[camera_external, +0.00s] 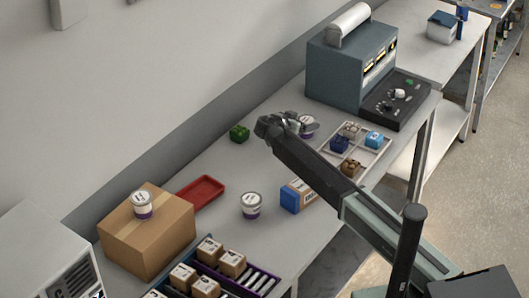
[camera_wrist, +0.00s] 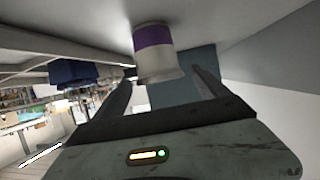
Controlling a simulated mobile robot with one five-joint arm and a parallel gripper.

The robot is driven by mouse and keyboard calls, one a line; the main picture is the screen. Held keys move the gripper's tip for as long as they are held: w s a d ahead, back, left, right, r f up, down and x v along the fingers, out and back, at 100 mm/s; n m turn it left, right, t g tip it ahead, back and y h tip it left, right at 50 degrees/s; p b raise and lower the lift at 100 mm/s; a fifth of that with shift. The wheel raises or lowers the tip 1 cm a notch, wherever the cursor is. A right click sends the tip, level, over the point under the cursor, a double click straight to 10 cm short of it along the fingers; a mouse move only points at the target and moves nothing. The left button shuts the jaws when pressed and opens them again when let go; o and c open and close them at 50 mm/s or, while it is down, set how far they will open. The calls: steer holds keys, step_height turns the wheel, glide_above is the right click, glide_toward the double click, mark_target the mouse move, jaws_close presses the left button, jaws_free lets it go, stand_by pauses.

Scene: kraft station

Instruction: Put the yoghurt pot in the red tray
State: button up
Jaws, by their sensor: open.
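A yoghurt pot (camera_external: 307,124), white with a purple band, stands on the table right beside my gripper (camera_external: 277,122) and is partly hidden by it. In the wrist view a white pot with a purple band (camera_wrist: 153,50) appears just ahead of the open fingers of my gripper (camera_wrist: 165,82); I cannot tell whether they touch it. Two similar pots show: one (camera_external: 251,205) on the table front and one (camera_external: 142,205) on a cardboard box. The red tray (camera_external: 200,193) lies empty on the table, left of my gripper.
The cardboard box (camera_external: 146,236) stands left of the tray. A blue-and-brown carton (camera_external: 297,195) is near the table's front edge. A divided tray (camera_external: 374,156) with small blocks lies right of my arm. A green block (camera_external: 239,133) sits behind. A grey machine (camera_external: 350,64) stands beyond.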

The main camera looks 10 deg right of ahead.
mark_target(312, 117)
steer(key=b+x, duration=0.1)
steer(key=x, duration=0.1)
steer(key=b+x, duration=0.1)
steer(key=x, duration=0.2)
steer(key=shift+s+a+f, duration=0.1)
steer(key=shift+a+f, duration=0.1)
steer(key=shift+f, duration=0.2)
steer(key=shift+w+d, duration=0.2)
steer(key=shift+d, duration=0.05)
steer(key=c, duration=1.6)
steer(key=shift+r+p, duration=0.65)
steer(key=shift+r, duration=0.1)
steer(key=shift+c, duration=0.2)
steer(key=r+p, duration=0.2)
steer(key=shift+s+r+p, duration=0.25)
steer(key=shift+r+p, duration=0.1)
steer(key=shift+r, duration=0.05)
steer(key=s+d, duration=0.2)
steer(key=s, duration=1.3)
steer(key=shift+s+r+p, duration=0.25)
steer(key=shift+r+p, duration=0.15)
